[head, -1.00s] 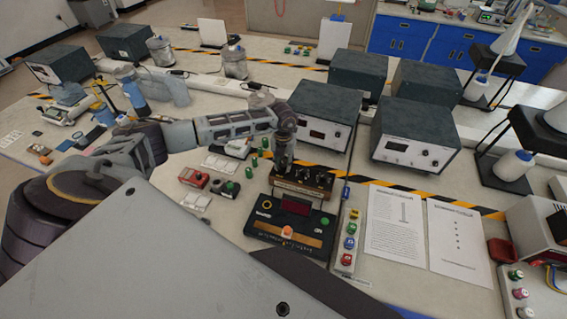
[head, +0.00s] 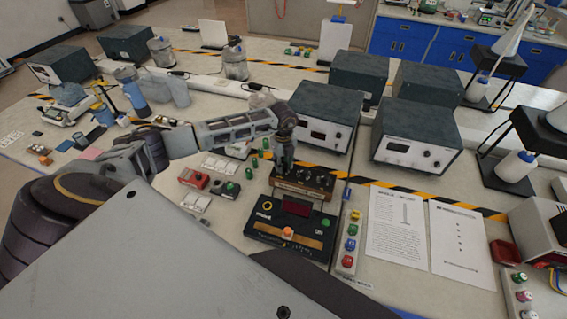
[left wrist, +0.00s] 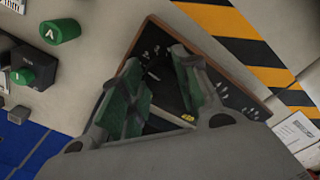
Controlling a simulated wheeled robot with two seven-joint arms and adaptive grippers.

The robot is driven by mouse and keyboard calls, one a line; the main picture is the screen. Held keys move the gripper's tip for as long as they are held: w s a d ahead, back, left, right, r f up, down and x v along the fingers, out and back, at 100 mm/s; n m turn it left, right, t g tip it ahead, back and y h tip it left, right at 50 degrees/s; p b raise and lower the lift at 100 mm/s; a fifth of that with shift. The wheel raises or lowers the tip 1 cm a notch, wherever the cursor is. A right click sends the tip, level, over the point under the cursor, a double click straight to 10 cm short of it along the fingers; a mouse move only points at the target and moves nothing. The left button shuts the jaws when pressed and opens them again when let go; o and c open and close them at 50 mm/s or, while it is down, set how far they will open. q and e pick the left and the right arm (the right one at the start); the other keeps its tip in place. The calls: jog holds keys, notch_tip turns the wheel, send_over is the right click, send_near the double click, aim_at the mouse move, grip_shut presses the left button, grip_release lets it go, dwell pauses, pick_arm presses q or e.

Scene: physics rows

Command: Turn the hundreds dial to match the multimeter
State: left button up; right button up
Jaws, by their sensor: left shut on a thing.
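A brown wooden-edged box (head: 318,190) with a dark top carries a row of black dials in the head view. My left gripper (head: 284,166) points down onto the left end of this row and is shut on the leftmost dial, which its fingers mostly hide. In the left wrist view the green-padded fingers (left wrist: 160,92) stand over the dark panel (left wrist: 152,50); white marks show around them, too small to read. The black multimeter (head: 262,229) with a dark red display (head: 297,208) lies just in front of the box. Its reading is not legible. My right gripper is not in view.
A strip of coloured buttons (head: 350,244) and printed sheets (head: 397,225) lie to the right. Grey instrument boxes (head: 325,110) stand behind a yellow-black tape line. A red-topped module (head: 193,178) and green knobs (head: 249,173) sit to the left.

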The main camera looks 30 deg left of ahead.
aim_at(283, 164)
pick_arm(q)
jog(key=shift+r+n, duration=0.1)
jog(key=shift+n, duration=1.9)
jog(key=shift+a, duration=0.1)
jog(key=o, duration=1)
jog(key=shift+r, duration=6)
jog(key=shift+f, duration=0.1)
